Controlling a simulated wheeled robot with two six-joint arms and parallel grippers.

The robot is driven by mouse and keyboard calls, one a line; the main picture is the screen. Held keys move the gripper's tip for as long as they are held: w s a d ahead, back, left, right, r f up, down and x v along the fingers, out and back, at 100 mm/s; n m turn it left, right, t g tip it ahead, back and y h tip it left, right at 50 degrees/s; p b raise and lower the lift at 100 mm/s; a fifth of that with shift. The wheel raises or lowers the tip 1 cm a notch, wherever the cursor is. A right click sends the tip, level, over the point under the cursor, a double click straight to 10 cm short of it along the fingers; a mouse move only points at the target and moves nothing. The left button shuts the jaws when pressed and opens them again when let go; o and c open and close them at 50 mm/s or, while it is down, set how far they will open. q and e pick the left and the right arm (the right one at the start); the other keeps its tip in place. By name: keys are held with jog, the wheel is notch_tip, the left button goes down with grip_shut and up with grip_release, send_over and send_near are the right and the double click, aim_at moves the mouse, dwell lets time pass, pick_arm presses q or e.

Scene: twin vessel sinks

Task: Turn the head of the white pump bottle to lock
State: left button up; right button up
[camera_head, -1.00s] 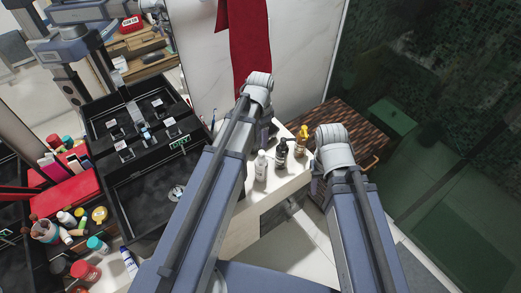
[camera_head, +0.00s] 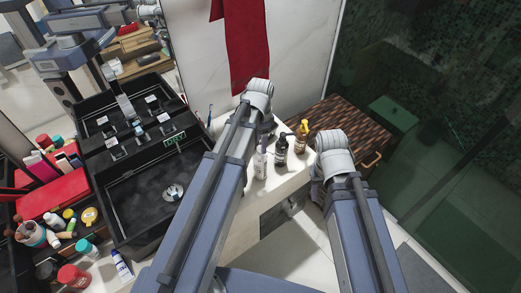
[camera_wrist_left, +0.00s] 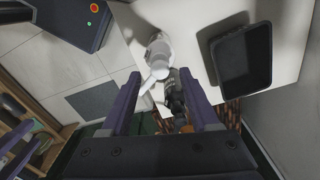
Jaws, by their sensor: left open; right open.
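The white pump bottle (camera_head: 260,165) stands upright on the white counter, the nearest of a row of bottles. In the left wrist view the white bottle (camera_wrist_left: 158,52) shows from above, its pale head and spout pointing down-left in the picture. My left gripper (camera_wrist_left: 160,92) is open, its two purple fingers spread on either side of the line to the bottle's head. In the head view the left gripper (camera_head: 268,130) is partly hidden by its wrist, just above and behind the bottle. My right gripper is hidden behind its wrist in the head view; purple finger-like parts (camera_wrist_left: 18,140) show at the left wrist view's edge.
A dark pump bottle (camera_head: 281,153) and an amber bottle with a yellow pump (camera_head: 302,136) stand close behind the white one. A dark tray-like item (camera_wrist_left: 243,58) lies on the counter. A black sink (camera_head: 150,195) and a red towel (camera_head: 243,45) are to the left and behind.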

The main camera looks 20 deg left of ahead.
pick_arm(q)
jog(key=shift+f+b, duration=0.45)
jog(key=shift+f, duration=0.4)
grip_shut()
